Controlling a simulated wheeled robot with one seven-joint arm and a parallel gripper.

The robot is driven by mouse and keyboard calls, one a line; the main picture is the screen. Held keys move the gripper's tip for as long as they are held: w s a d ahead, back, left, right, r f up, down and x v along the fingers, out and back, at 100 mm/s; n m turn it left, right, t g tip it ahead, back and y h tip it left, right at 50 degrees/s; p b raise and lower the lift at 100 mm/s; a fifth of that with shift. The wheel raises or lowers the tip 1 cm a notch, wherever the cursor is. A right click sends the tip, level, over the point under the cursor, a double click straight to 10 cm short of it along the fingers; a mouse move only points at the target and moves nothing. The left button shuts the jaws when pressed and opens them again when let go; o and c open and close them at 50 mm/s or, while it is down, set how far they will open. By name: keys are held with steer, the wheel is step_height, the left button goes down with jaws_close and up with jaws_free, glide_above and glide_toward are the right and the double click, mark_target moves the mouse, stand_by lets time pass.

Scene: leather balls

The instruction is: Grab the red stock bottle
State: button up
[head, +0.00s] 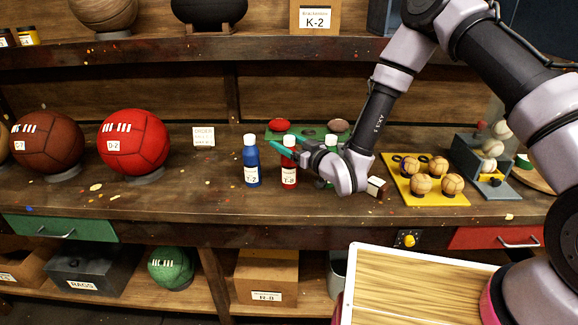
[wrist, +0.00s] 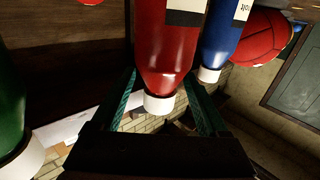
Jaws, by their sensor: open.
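The red bottle (head: 289,176) with a white cap stands on the workbench between a blue bottle (head: 251,168) and a green bottle (head: 331,145). My gripper (head: 288,148) is open at the height of its upper part, with teal fingers, and partly covers the green bottle. In the wrist view, which looks upside down, the red bottle (wrist: 165,45) lies between the two spread fingers of my gripper (wrist: 161,85). A gap shows beside its white cap. The blue bottle (wrist: 216,42) is close on the right and the green bottle (wrist: 10,110) on the left.
A red ball (head: 134,142) and a brown ball (head: 47,142) stand on the bench at left. A green tray (head: 310,132) with small balls lies behind the bottles. A yellow board (head: 425,190) with small balls is at right. The bench front before the bottles is clear.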

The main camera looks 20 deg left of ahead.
steer(key=shift+x, duration=1.05)
jaws_close()
stand_by(0.6)
